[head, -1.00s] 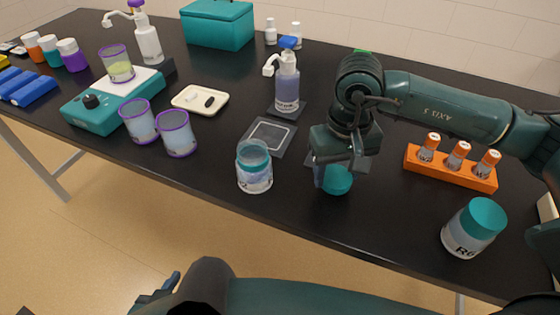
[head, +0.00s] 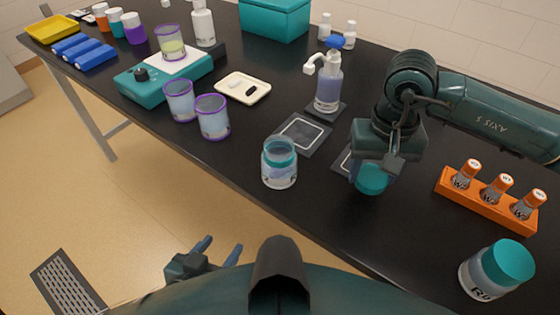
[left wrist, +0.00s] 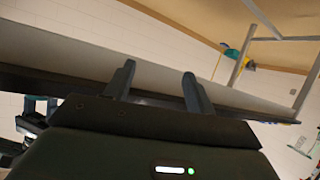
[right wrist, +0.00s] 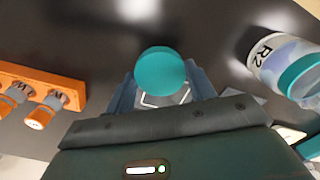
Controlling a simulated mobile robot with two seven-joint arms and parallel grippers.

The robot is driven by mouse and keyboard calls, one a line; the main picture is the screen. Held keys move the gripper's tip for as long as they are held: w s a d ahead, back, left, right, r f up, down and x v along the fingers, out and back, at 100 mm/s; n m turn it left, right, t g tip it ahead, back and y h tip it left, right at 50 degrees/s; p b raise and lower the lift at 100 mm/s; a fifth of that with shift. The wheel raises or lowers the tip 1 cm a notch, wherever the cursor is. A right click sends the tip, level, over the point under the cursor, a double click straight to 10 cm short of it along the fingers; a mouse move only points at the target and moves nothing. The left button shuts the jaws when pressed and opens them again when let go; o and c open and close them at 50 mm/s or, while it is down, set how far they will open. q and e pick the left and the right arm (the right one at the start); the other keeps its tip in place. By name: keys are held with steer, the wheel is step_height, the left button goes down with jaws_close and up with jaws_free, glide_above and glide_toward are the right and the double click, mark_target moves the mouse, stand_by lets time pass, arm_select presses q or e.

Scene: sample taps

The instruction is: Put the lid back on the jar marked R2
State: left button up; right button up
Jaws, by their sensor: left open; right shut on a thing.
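The jar marked R2 (head: 279,172) stands open near the table's front edge, with a teal band at its neck. Its R2 label shows in the right wrist view (right wrist: 272,62). My right gripper (head: 364,172) is shut on a teal lid (head: 371,180), to the right of the jar and apart from it. The lid also shows between the fingers in the right wrist view (right wrist: 160,71). My left gripper (head: 222,250) is open and empty in front of the table, below its edge; the left wrist view shows its spread fingers (left wrist: 158,82).
A second jar with a teal lid (head: 497,270) stands at the front right. An orange rack (head: 486,200) of small vials is right of my right gripper. Two purple-rimmed beakers (head: 212,117), a pump bottle (head: 328,88) and a white tray (head: 243,87) stand behind the open jar.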

mark_target(285, 157)
arm_select(q)
steer(key=o, duration=0.4)
steer(key=w+d+r+h+p, duration=0.1)
steer(key=r, duration=0.1)
steer(key=w+d+r+m+t+h+p, duration=0.1)
steer(key=r, duration=0.2)
steer(key=w+d+r+t+p, duration=0.1)
steer(key=w+r, duration=0.1)
steer(key=r, duration=0.1)
steer(key=shift+r+m+h+p, duration=0.25)
steer(key=shift+m+h+p, duration=0.15)
steer(key=shift+o, duration=0.9)
steer(key=d+r+h, duration=0.1)
steer(key=d+r+m+h+p, duration=0.1)
steer(key=d+r+m, duration=0.1)
steer(key=shift+w+r+t+h+p, duration=0.3)
steer(key=shift+h+p, duration=0.1)
steer(key=shift+d+r+m+h, duration=0.1)
steer(key=shift+d+m+h, duration=0.1)
steer(key=shift+m+h, duration=0.1)
arm_select(e)
steer(key=w+a+r+m, duration=0.2)
steer(key=a+r+m, duration=0.1)
steer(key=a+r, duration=0.3)
steer(key=w+a+r+m, duration=0.2)
steer(key=a+r, duration=0.4)
steer(key=a, duration=0.5)
steer(key=shift+w+m, duration=0.25)
steer(key=shift+m, duration=0.45)
